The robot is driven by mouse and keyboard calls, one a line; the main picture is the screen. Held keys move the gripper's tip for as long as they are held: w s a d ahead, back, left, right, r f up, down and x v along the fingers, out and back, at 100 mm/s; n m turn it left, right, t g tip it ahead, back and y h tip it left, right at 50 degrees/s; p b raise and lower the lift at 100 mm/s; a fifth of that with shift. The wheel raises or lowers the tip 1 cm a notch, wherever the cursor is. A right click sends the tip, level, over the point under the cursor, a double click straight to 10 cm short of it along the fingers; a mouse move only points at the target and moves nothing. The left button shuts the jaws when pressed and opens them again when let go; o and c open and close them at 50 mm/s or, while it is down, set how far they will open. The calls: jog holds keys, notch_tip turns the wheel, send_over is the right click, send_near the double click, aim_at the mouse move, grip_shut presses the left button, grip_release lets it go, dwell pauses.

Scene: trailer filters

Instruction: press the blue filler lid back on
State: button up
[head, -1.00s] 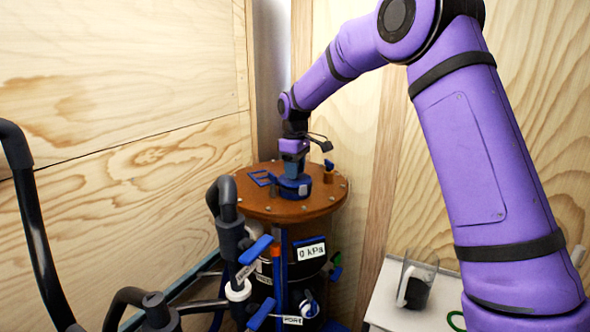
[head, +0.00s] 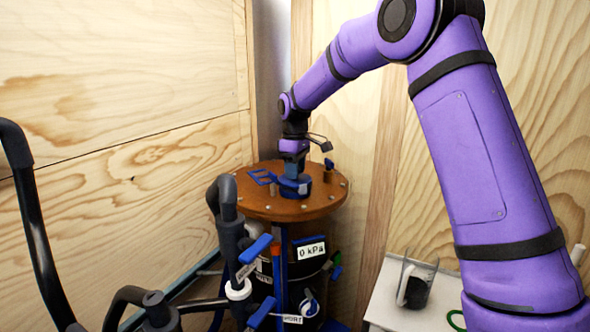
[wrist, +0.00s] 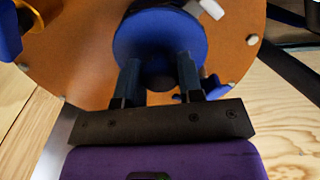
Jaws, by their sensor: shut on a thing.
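The blue filler lid (head: 292,189) is a round disc at the orange-brown top plate (head: 250,203) of the filter vessel. My gripper (head: 295,172) points straight down above the lid. Its two fingers in the wrist view (wrist: 158,75) stand on either side of the knob and are shut on it. Whether the lid sits fully down on its opening cannot be told, as its underside is hidden.
A blue forked handle (head: 262,177) lies on the plate left of the lid. A brown fitting (head: 328,173) stands at the right. Black pipes with blue valve levers (head: 255,250) crowd the front left.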

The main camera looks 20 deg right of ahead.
jog(key=o, duration=1.5)
jog(key=shift+r, duration=0.15)
jog(key=shift+r, duration=3.35)
grip_shut()
